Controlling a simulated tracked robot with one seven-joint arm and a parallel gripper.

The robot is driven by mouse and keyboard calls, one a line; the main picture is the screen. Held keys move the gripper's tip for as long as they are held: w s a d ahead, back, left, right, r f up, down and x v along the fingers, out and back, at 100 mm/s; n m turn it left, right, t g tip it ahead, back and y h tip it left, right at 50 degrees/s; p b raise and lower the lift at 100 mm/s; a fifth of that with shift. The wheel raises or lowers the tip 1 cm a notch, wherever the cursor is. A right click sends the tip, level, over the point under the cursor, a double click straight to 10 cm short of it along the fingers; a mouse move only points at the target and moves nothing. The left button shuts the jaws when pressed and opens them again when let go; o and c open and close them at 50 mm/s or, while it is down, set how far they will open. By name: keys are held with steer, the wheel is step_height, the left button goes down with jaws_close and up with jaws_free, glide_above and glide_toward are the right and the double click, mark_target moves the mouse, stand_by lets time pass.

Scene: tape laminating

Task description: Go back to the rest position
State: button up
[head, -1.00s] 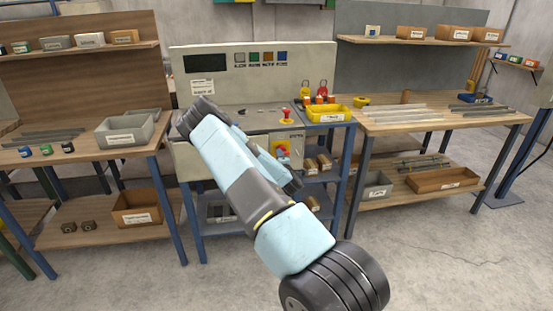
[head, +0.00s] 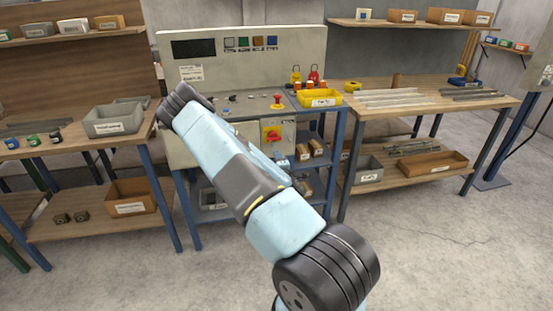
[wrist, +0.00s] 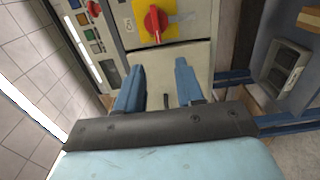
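My gripper (wrist: 158,88) shows in the wrist view with its two blue fingers apart and nothing between them. It is open and faces the front of the grey control console (wrist: 185,60), below the red rotary switch on its yellow plate (wrist: 155,22). I cannot tell the exact distance from the fingertips to the panel. In the head view my arm reaches across the console (head: 250,62) and hides part of its desk and front. The red and yellow switch (head: 272,133) shows just right of my arm. The gripper is mostly hidden behind the arm there.
A wooden bench (head: 105,145) with a grey bin (head: 117,121) stands left. Another bench (head: 420,105) with metal strips stands right. A yellow tray (head: 319,97) sits at the console's right. Bare floor (head: 430,245) lies open at the front right.

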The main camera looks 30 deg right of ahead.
stand_by(0.4)
steer(key=w+a+r+m+g+h, duration=0.15)
steer(key=a+r+m+g, duration=0.35)
steer(key=r+m, duration=0.55)
steer(key=s+a+r+m+g+y, duration=0.1)
steer(key=s+a+r+m+y, duration=0.15)
steer(key=a+r, duration=0.35)
steer(key=s+a+r+m+g+y, duration=0.15)
steer(key=s+a+r, duration=0.25)
steer(key=r, duration=0.4)
steer(key=s+a+r+g+y, duration=0.1)
steer(key=s+a+r, duration=0.3)
steer(key=s, duration=0.6)
steer(key=s+a+r+g+y, duration=0.1)
steer(key=s+a+r, duration=0.3)
steer(key=s, duration=0.5)
steer(key=s+a+r+g+y, duration=0.1)
steer(key=s+a+r, duration=0.3)
steer(key=s, duration=0.6)
step_height(320, 180, up, 2)
steer(key=shift+s+a+r+g, duration=0.2)
steer(key=shift+s+a+g, duration=0.1)
steer(key=shift+g, duration=0.15)
steer(key=shift+o, duration=0.3)
